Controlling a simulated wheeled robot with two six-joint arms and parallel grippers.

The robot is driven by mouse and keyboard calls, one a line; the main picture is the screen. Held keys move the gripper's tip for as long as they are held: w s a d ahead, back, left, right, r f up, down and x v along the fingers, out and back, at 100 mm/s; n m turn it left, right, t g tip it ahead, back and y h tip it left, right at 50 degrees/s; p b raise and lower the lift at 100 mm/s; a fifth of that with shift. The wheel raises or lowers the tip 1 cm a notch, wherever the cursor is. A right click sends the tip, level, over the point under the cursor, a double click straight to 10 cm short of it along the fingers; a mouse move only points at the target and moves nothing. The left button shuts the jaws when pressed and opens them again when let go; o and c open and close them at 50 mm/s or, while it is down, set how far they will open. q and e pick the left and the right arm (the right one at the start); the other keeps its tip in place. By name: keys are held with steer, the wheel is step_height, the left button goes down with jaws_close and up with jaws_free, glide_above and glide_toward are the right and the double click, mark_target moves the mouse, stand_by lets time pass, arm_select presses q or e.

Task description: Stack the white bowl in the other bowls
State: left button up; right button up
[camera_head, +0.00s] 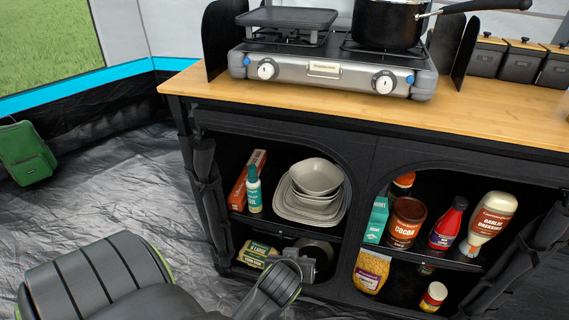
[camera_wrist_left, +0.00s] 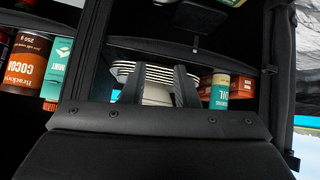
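A whitish-grey bowl (camera_head: 316,174) sits on top of a stack of squarish pale dishes (camera_head: 296,211) on the upper shelf of the cabinet's left opening. I cannot tell how many bowls are nested there. In the left wrist view, the layered edges of the stacked dishes (camera_wrist_left: 148,73) show between and behind the fingers, with a pale surface (camera_wrist_left: 158,94) between them. My left gripper (camera_head: 303,262) is low in front of that opening, below the upper shelf. In its wrist view the gripper (camera_wrist_left: 160,75) has its fingers apart, with no visible grip on anything. My right gripper is not in view.
A teal-labelled oil bottle (camera_head: 254,190) and an orange-red box (camera_head: 244,178) stand left of the dishes. A rounded grey item (camera_head: 322,248) is partly hidden behind my gripper on the lower shelf. A fabric divider separates the right opening, holding the cocoa tin (camera_head: 405,222).

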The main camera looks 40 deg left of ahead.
arm_select(q)
steer(key=s+d+r+m+t+h, duration=0.2)
steer(key=s+d+r+m+h, duration=0.2)
steer(key=s, duration=0.5)
steer(key=shift+s+d+r+m+t, duration=0.3)
steer(key=shift+d+r+m, duration=0.4)
steer(key=shift+m, duration=0.4)
steer(key=shift+a, duration=0.15)
